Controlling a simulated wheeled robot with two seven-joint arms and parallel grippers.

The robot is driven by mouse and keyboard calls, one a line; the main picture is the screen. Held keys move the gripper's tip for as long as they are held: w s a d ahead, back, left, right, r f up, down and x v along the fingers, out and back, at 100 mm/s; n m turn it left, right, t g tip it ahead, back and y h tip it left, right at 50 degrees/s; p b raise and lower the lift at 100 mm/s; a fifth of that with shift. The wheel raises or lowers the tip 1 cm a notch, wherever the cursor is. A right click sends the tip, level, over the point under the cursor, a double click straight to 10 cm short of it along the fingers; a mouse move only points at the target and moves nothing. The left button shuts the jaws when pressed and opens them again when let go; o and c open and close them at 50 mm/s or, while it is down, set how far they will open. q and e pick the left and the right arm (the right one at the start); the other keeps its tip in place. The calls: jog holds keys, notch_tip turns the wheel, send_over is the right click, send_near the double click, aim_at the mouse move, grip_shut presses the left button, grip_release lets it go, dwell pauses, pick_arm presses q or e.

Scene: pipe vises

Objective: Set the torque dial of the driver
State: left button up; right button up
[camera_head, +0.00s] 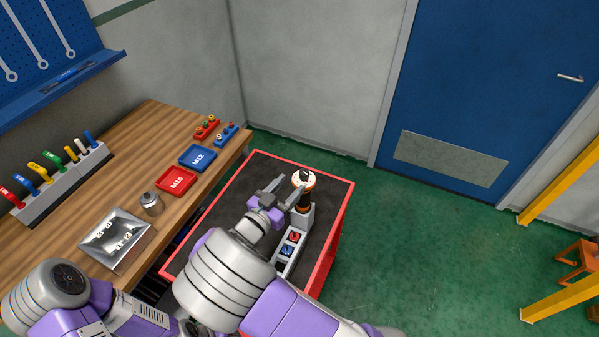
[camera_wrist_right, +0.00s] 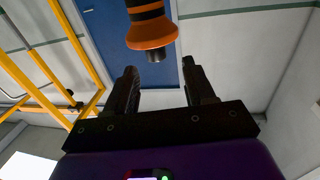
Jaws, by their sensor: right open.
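The driver (camera_head: 304,197) stands upright at the far end of a grey holder (camera_head: 306,216) on the red cart. It has a black and orange body and a pale round top with a dark mark; the dial's setting is too small to read. My right gripper (camera_head: 284,191) is open beside the driver, its fingers pointing toward it. In the right wrist view the driver's orange and black end (camera_wrist_right: 150,30) shows beyond the open fingertips (camera_wrist_right: 160,72), seemingly not between them. My left arm shows at the lower left, but its gripper is not in view.
The red cart (camera_head: 338,222) has a dark top, with red and blue pieces (camera_head: 291,243) in the holder. A wooden bench (camera_head: 155,125) at left carries red (camera_head: 176,181) and blue trays (camera_head: 197,157), a metal tray (camera_head: 98,240) and a tool rack.

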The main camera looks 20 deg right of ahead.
aim_at(301, 176)
jog(key=x, duration=0.6)
jog(key=shift+s+d+r, duration=0.1)
jog(key=shift+d+r, duration=0.1)
jog(key=shift+d, duration=0.3)
jog(key=shift+c, duration=0.2)
jog(key=c, duration=0.9)
